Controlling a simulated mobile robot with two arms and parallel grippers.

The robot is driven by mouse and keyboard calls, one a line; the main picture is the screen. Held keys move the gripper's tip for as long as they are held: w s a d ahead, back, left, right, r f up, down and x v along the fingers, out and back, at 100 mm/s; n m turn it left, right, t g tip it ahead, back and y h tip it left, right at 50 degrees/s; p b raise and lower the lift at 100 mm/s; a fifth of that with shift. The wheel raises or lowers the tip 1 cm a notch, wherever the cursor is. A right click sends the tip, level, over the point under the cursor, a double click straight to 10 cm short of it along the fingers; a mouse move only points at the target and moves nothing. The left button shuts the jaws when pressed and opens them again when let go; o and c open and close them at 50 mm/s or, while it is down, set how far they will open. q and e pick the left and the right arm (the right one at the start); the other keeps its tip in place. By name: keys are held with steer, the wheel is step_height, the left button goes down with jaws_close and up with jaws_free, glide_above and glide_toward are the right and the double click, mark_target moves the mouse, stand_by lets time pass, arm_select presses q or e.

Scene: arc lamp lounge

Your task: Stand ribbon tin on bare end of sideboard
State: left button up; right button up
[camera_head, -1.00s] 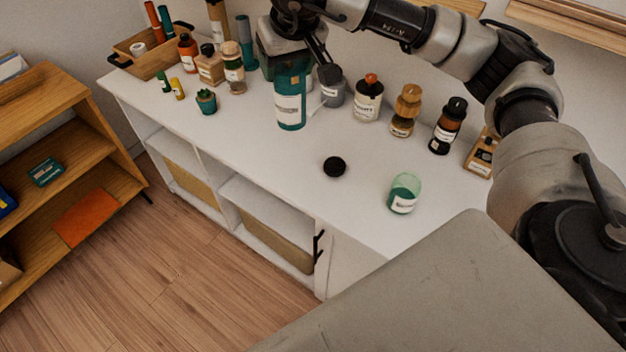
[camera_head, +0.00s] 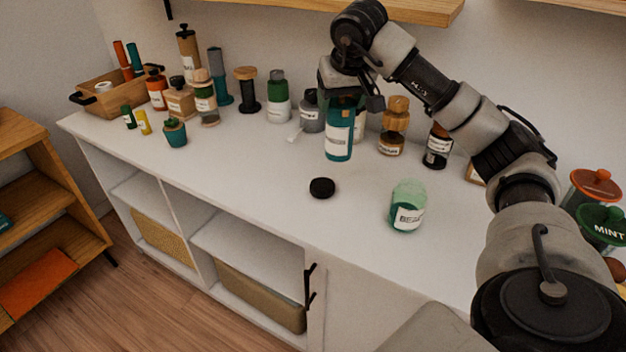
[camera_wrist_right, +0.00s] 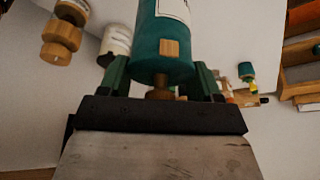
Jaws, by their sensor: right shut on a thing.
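A teal tin with a white label (camera_head: 339,142), which I take as the ribbon tin, is held upright over the white sideboard (camera_head: 262,195). My right gripper (camera_head: 346,92) is above it, shut on its top. In the right wrist view the tin (camera_wrist_right: 164,52) sits between the green fingers of the gripper (camera_wrist_right: 160,90), with a wooden knob at its near end. I cannot tell whether its base touches the sideboard top. My left gripper is not in view.
A black lid (camera_head: 322,188) and a green glass jar (camera_head: 408,207) stand in front of the tin. More jars and a wooden tray (camera_head: 110,101) crowd the left end. Lidded canisters (camera_head: 601,226) show far right.

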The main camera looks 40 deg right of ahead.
steer(key=w+a+f, duration=0.5)
steer(key=w+f, duration=0.4)
steer(key=f, duration=0.1)
steer(key=shift+w+a+f+p, duration=0.25)
steer(key=shift+a+p, duration=0.05)
steer(key=shift+a, duration=0.1)
steer(key=shift+f, duration=0.2)
steer(key=o, duration=1.3)
